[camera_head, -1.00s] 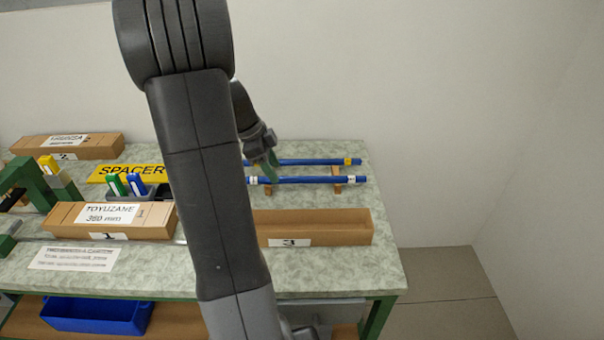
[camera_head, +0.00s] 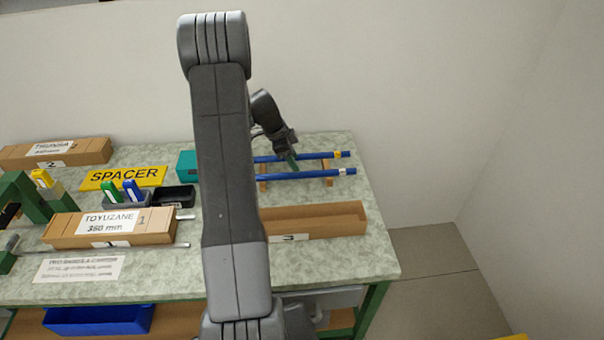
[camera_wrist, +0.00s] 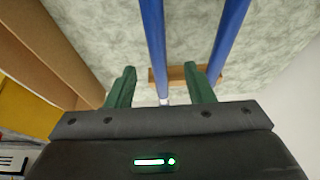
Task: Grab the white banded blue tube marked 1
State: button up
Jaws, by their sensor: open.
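Two blue tubes lie side by side across wooden rests at the back right of the bench. The nearer tube (camera_head: 315,174) has a white band near its right end; the farther tube (camera_head: 318,156) has a yellow band. No number on them is readable. My gripper (camera_head: 291,162) is at the tubes with its green fingers pointing down. In the wrist view its fingers (camera_wrist: 160,70) are open and empty. The white banded tube (camera_wrist: 155,40) runs between them in the picture; the other tube (camera_wrist: 229,40) runs past the right finger. Finger height above the tubes is unclear.
A wooden rest (camera_wrist: 176,75) crosses under the tubes. An open cardboard box (camera_head: 330,222) stands in front of them, left in the wrist view (camera_wrist: 50,55). A teal box (camera_head: 186,164) and a black tray (camera_head: 174,197) are to the left. The wall is close behind.

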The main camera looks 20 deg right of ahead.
aim_at(301, 172)
jog(key=shift+p+x, duration=1)
jog(key=shift+x, duration=1.8)
jog(key=shift+s+a, duration=0.1)
jog(key=shift+s, duration=0.05)
grip_shut()
jog(key=shift+r, duration=0.15)
